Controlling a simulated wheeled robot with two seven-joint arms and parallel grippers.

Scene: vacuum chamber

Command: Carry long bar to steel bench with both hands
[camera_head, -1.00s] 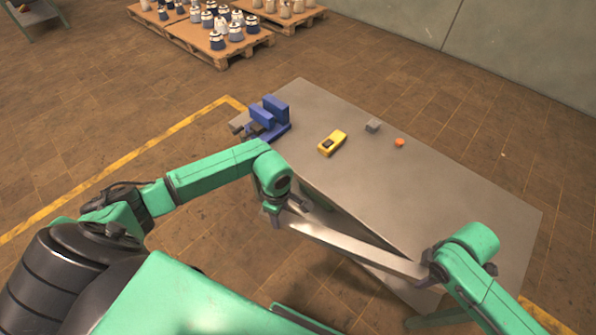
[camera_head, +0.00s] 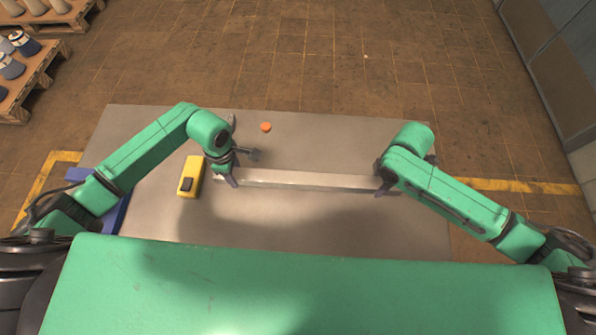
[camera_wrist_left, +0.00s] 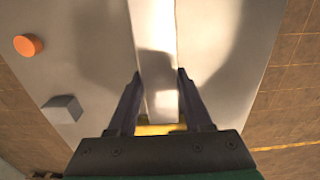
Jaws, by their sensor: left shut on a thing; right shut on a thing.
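The long bar (camera_head: 305,181) is a pale metal bar lying crosswise over the steel bench (camera_head: 330,135). My left gripper (camera_head: 236,170) is shut on the bar near its left end, and my right gripper (camera_head: 384,184) is shut on it near its right end. The bar looks about level. In the left wrist view the bar (camera_wrist_left: 156,45) runs between the two fingers (camera_wrist_left: 157,76), with the bench top below. I cannot tell whether the bar touches the bench or hangs just above it.
A yellow handheld device (camera_head: 190,177) lies left of the bar. A small orange piece (camera_head: 265,127) lies behind it. A grey block (camera_wrist_left: 62,108) shows in the wrist view. A blue vise (camera_head: 112,215) is partly hidden by my left arm. The bench's right part is clear.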

